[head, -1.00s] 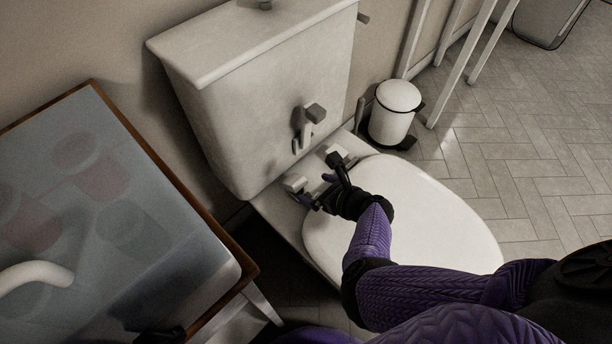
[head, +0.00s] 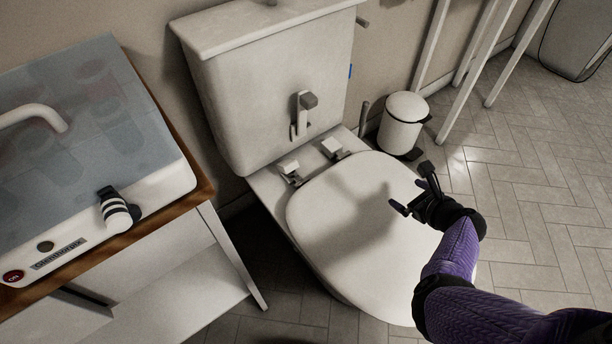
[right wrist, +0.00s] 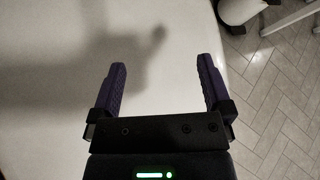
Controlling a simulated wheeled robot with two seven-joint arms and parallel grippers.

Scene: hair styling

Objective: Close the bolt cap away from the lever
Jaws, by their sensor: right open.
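The toilet's two small white bolt caps sit at the back of the seat: the left cap (head: 288,166) and the right cap (head: 331,146). I cannot tell for sure whether either is open or shut. The flush lever (head: 302,116), with a grey knob, is on the front of the tank above them. My right gripper (head: 412,188) is open and empty, over the right part of the closed white lid (head: 335,215), well away from both caps. In the right wrist view its fingers (right wrist: 162,66) are apart above the lid. My left gripper is out of view.
The tank (head: 270,85) stands behind the seat. A cabinet with a clear-topped device (head: 95,200) is at the left. A white pedal bin (head: 402,122) and white table legs (head: 463,75) are at the right. Tiled floor is open at the right.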

